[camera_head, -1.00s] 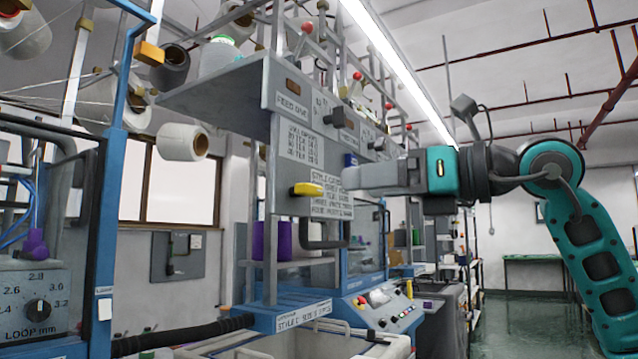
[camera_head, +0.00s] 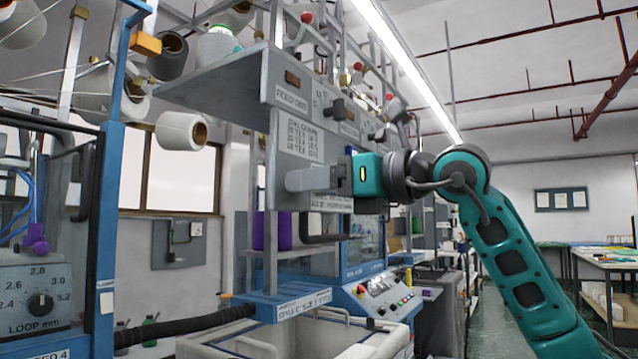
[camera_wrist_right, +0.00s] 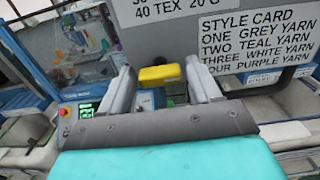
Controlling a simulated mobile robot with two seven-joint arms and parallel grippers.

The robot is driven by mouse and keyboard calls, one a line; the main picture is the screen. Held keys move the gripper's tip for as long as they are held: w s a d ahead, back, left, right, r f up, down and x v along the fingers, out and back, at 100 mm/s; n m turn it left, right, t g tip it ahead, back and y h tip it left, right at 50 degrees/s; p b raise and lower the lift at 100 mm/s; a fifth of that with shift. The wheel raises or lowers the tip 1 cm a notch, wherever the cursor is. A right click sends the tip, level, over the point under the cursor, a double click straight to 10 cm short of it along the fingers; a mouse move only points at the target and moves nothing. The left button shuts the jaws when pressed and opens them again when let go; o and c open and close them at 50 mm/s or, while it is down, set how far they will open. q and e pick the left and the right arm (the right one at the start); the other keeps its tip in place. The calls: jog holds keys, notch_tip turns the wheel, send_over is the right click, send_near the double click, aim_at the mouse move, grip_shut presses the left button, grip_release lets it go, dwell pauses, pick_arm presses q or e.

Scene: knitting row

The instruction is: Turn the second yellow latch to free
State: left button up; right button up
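The yellow latch (camera_wrist_right: 165,76) shows in the right wrist view between the two fingers of my right gripper (camera_wrist_right: 163,82), at their tip end, lying roughly crosswise from one finger to the other. The fingers are apart; whether they touch the latch I cannot tell. In the head view my right gripper (camera_head: 292,181) reaches left in front of the grey machine panel (camera_head: 283,150) and covers the latch there. It also covers part of the style card (camera_head: 333,202) beside it. No other yellow latch can be told clearly. My left gripper is not in view.
A grey shelf (camera_head: 215,82) with yarn cones juts out above my right gripper. Purple cones (camera_head: 271,231) and a dark curved handle (camera_head: 322,239) sit below. A blue-framed machine with a loop dial (camera_head: 40,303) stands at left. The aisle (camera_head: 505,285) at right is open.

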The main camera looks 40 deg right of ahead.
jog(key=c, duration=0.8)
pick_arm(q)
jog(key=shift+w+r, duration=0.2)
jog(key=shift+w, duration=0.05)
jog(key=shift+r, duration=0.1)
pick_arm(e)
jog(key=shift+n, duration=0.3)
pick_arm(q)
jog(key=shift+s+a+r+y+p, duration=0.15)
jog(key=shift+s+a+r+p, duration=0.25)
jog(key=shift+p, duration=0.7)
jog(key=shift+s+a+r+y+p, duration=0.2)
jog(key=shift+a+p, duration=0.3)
jog(key=shift+p, duration=0.6)
pick_arm(e)
jog(key=shift+a+f+n, duration=0.1)
jog(key=shift+n, duration=8.5)
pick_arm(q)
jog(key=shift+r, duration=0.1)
pick_arm(e)
jog(key=o, duration=1.1)
